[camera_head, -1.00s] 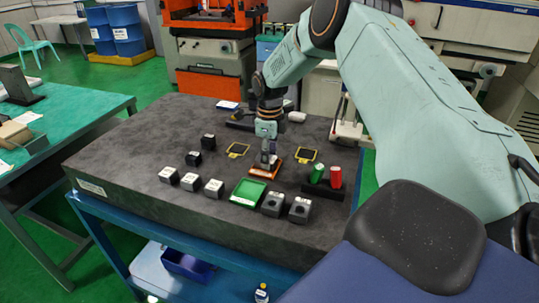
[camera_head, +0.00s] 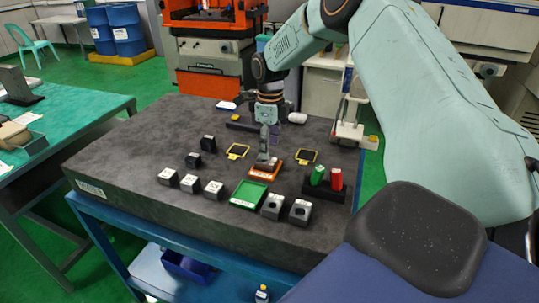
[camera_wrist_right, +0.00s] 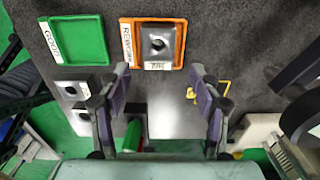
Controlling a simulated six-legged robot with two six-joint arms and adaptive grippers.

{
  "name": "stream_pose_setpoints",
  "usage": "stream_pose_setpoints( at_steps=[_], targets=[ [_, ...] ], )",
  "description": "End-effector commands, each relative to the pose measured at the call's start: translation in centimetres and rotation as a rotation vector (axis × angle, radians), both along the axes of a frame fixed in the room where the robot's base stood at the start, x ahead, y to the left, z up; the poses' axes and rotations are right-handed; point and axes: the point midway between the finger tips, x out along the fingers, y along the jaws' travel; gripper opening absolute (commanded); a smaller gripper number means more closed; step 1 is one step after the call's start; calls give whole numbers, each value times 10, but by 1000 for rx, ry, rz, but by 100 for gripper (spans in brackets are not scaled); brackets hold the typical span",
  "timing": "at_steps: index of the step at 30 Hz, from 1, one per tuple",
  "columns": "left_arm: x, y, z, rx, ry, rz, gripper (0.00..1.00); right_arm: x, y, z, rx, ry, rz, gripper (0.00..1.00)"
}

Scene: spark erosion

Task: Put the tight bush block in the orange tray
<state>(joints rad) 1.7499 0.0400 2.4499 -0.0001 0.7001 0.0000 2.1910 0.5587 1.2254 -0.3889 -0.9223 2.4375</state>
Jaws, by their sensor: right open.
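The tight bush block (camera_wrist_right: 157,45), grey with a dark hole and a small white label, sits inside the orange tray (camera_wrist_right: 124,37), which is marked REWORK. In the head view the orange tray (camera_head: 256,175) lies right behind the green tray, with the block (camera_head: 266,163) partly hidden by my gripper. My left gripper is not in view.
A green tray (camera_head: 235,199) marked GOOD is in front of the orange one. Two grey holed blocks (camera_head: 272,206) stand to its right, several white-topped blocks (camera_head: 191,183) to its left. A black holder (camera_head: 323,191) carries green and red cylinders. The dark slab's left part is clear.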

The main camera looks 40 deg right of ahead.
Motion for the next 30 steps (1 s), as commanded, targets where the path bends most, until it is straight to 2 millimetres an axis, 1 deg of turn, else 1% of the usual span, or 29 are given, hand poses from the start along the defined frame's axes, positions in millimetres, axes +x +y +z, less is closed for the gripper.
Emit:
stream_pose_setpoints(
  at_steps=[1,6,9,12,18,30],
  targets=[
    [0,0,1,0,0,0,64,1,0,13,1,-5,0,64],
    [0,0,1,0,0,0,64,0,0,45,0,-4,-1,64],
    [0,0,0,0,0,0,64,0,0,59,0,-2,-1,64],
    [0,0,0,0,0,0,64,0,0,69,0,-1,0,64],
    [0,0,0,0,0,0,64,-1,0,75,0,1,0,64],
    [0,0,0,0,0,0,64,-1,0,75,0,1,0,64]
  ],
)
